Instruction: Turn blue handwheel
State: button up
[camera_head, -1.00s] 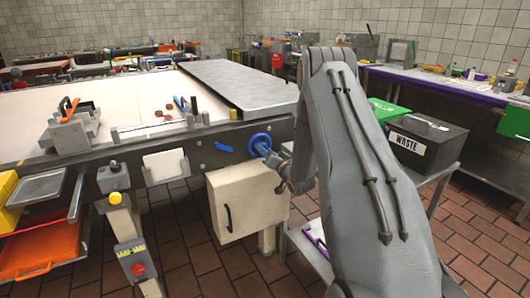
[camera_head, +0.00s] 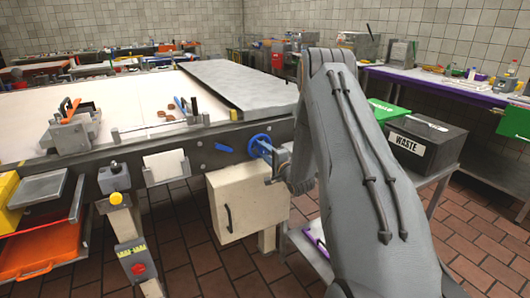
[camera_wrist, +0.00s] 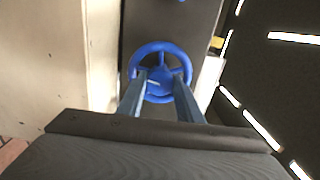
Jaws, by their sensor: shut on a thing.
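The blue handwheel (camera_head: 259,145) is mounted on the dark side rail of the conveyor table, just above a cream cabinet box. In the wrist view the handwheel (camera_wrist: 160,60) shows as a spoked ring straight ahead, with a hub in its middle. My gripper (camera_head: 268,152) reaches it from the right, and its two blue-grey fingers (camera_wrist: 160,85) lie over the lower part of the wheel. The fingers are shut on the handwheel; the exact contact is partly hidden behind the fingertips.
A cream cabinet (camera_head: 235,203) with a dark handle hangs right below the wheel. A black waste bin (camera_head: 425,140) stands on a cart to the right. Tiled floor lies open in front.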

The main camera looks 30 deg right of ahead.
jog(key=m, duration=0.5)
jog(key=shift+m, duration=0.3)
jog(key=shift+m+p, duration=0.35)
jog(key=shift+m, duration=1.85)
jog(key=o, duration=1)
jog(key=shift+o, duration=0.2)
jog(key=s, duration=0.8)
jog(key=shift+d+b, duration=0.15)
jog(key=shift+b, duration=0.2)
jog(key=shift+w, duration=0.1)
